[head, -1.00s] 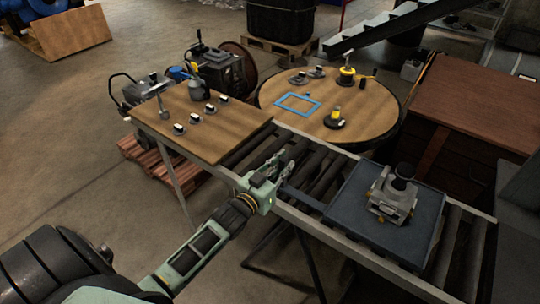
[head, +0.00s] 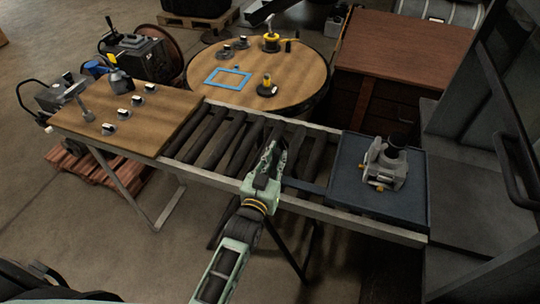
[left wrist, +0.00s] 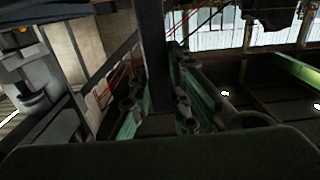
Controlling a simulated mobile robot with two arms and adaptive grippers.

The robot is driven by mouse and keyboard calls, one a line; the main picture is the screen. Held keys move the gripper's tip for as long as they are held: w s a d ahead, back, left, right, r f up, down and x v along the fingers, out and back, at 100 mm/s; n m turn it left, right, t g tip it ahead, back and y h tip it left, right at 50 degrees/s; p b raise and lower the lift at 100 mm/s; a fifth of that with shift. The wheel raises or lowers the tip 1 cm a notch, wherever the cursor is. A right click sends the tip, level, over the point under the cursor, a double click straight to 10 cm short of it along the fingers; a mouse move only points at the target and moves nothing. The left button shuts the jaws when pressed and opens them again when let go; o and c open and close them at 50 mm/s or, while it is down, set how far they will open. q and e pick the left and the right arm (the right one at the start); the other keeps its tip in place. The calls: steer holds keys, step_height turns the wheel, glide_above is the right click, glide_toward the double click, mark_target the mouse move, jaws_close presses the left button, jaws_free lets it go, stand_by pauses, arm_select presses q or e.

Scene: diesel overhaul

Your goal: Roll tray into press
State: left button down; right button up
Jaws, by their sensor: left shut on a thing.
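The dark blue-grey tray (head: 410,207) lies on the roller conveyor (head: 222,143) at its right end. A grey metal part with a black top (head: 386,164) stands upright on the tray. A dark handle bar (head: 305,186) reaches left from the tray. My left gripper (head: 276,158) is shut on this handle, left of the tray. In the left wrist view the green fingers (left wrist: 160,98) close around a dark bar. The press (head: 472,140) is the tall dark grey frame right of the conveyor, close to the tray's right edge. My right gripper is out of view.
A wooden board with several small parts (head: 140,118) covers the conveyor's left end. A round wooden table (head: 300,85) with a blue frame (head: 228,78) stands behind the conveyor. A brown cabinet (head: 405,50) stands behind the tray. Bare rollers lie left of the gripper.

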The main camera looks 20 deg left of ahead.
arm_select(q)
steer(key=c, duration=1.6)
jaws_free()
steer(key=shift+c, duration=0.2)
steer(key=s, duration=1.2)
steer(key=shift+a, duration=0.45)
